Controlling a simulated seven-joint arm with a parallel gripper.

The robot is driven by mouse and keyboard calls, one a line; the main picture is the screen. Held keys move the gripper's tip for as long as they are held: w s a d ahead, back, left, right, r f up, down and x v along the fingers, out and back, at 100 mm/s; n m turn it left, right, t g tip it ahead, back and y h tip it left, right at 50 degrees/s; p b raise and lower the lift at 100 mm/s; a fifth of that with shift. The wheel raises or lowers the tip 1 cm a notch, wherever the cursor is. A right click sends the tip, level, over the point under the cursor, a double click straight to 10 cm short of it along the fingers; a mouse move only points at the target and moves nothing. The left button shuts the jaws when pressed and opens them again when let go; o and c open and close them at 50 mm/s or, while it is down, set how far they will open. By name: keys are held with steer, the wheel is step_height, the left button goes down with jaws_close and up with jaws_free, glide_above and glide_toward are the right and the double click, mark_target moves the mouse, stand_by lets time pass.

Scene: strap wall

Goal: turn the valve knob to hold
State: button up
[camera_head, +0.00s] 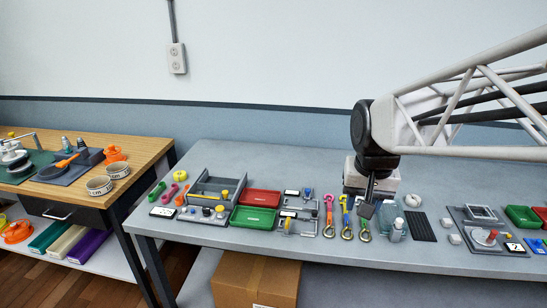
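My gripper (368,207) points down over the right-hand grey table, at the right end of a row of coloured straps. Its dark fingers are small, and I cannot tell if they are open or shut. No label for a valve knob is readable. A red knob (492,236) stands on a pale round disc on a grey panel (466,224), right of my gripper and apart from it. Other small knobs are a yellow one (220,209) and a blue one (308,192), both left of my gripper. I cannot tell which is the valve knob or how it is set.
Red (261,198) and green (252,217) trays lie left of the straps (328,215). A white bottle (397,229) and dark ribbed pad (420,226) lie close right of my gripper. The back of the table is clear.

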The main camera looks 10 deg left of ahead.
steer(key=w+a+f, duration=0.2)
steer(key=w+a, duration=0.8)
steer(key=g, duration=0.2)
glide_above(206, 208)
step_height(206, 208, down, 17)
steer(key=shift+r, duration=0.1)
steer(key=shift+f, duration=0.2)
steer(key=shift+f, duration=3.8)
